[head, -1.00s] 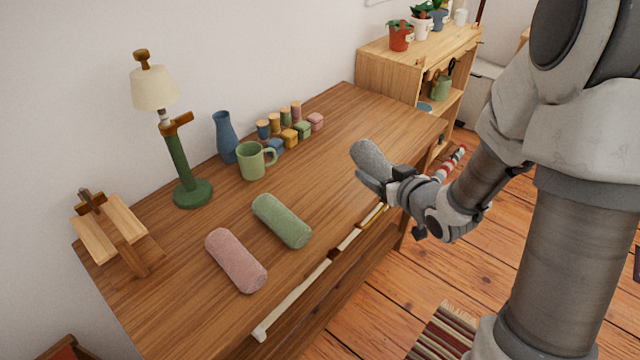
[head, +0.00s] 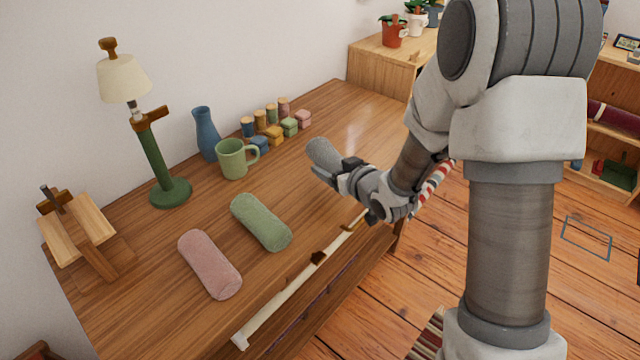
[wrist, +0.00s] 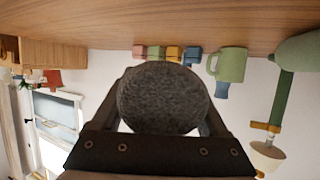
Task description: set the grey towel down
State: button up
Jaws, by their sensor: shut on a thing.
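The grey towel (head: 323,153) is a rolled cylinder held in my gripper (head: 335,170), over the right part of the wooden desk (head: 340,110). In the wrist view the towel's round end (wrist: 162,97) fills the middle, between the two fingers. The head view does not show clearly how high it is above the desktop. A green rolled towel (head: 261,222) and a pink rolled towel (head: 209,264) lie side by side on the desk, left of my gripper and apart from it.
A green mug (head: 232,159), blue vase (head: 205,133), several small coloured jars and blocks (head: 272,132), and a green lamp (head: 160,165) stand along the back. A wooden stand (head: 85,235) is at the left. Desktop between green towel and my gripper is clear.

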aim_at(322, 187)
jog(key=shift+w+a+f, duration=1)
jog(key=shift+w+a, duration=0.05)
jog(key=shift+a, duration=0.2)
jog(key=shift+f+b, duration=0.9)
jog(key=shift+f, duration=1.05)
jog(key=shift+f, duration=0.1)
jog(key=shift+f+b, duration=0.15)
jog(key=shift+b, duration=0.15)
jog(key=o, duration=1.3)
jog(key=shift+o, duration=0.2)
